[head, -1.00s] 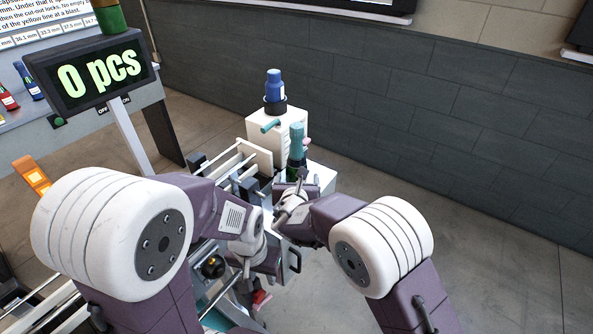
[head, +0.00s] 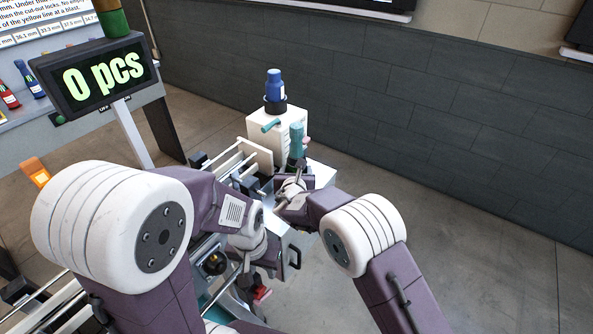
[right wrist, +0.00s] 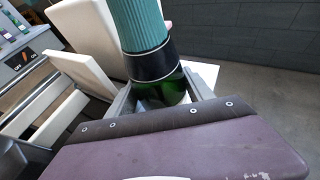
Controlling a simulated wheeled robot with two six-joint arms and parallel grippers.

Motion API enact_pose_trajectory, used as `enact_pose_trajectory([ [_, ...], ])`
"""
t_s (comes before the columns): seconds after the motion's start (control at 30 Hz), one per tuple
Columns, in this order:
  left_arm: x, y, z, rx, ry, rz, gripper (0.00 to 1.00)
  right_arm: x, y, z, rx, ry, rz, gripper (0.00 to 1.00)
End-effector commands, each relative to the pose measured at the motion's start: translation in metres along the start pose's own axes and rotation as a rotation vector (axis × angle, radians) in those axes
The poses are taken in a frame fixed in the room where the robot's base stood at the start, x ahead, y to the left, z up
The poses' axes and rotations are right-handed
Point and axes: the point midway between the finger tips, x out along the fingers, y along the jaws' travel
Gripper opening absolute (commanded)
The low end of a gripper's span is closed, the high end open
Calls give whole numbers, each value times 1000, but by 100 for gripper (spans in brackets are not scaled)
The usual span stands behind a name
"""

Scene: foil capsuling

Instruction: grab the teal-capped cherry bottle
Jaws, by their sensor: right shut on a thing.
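The teal-capped bottle (head: 297,140) stands about upright beside the white box-shaped unit in the head view. In the right wrist view its ribbed teal cap (right wrist: 140,25), a black band and green glass show; its lower part is hidden. My right gripper (right wrist: 160,103) is shut on the green glass below the band, one finger on each side. No cherry marking is readable. My left gripper (head: 266,262) is low in the middle of the head view, apart from the bottle; its fingertips are not clear.
A counter display (head: 92,76) reads 0 pcs. A dark wall (head: 430,120) is behind; open floor (head: 480,250) lies to the right.

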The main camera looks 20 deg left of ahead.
Motion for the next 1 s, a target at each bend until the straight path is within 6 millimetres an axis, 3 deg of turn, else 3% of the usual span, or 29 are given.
enact_pose_trajectory([
  [0.33, 0, 0, 0, 0, 0, 0, 36, -2, 0, 8, 3, -6, -1, 0],
  [0.63, -2, 0, 0, 0, 0, 0, 36, -17, 0, 43, 4, -8, 0, 0],
  [1.0, 24, 0, 2, 0, 0, 0, 36, -52, -63, 66, 4, -10, -3, 0],
])
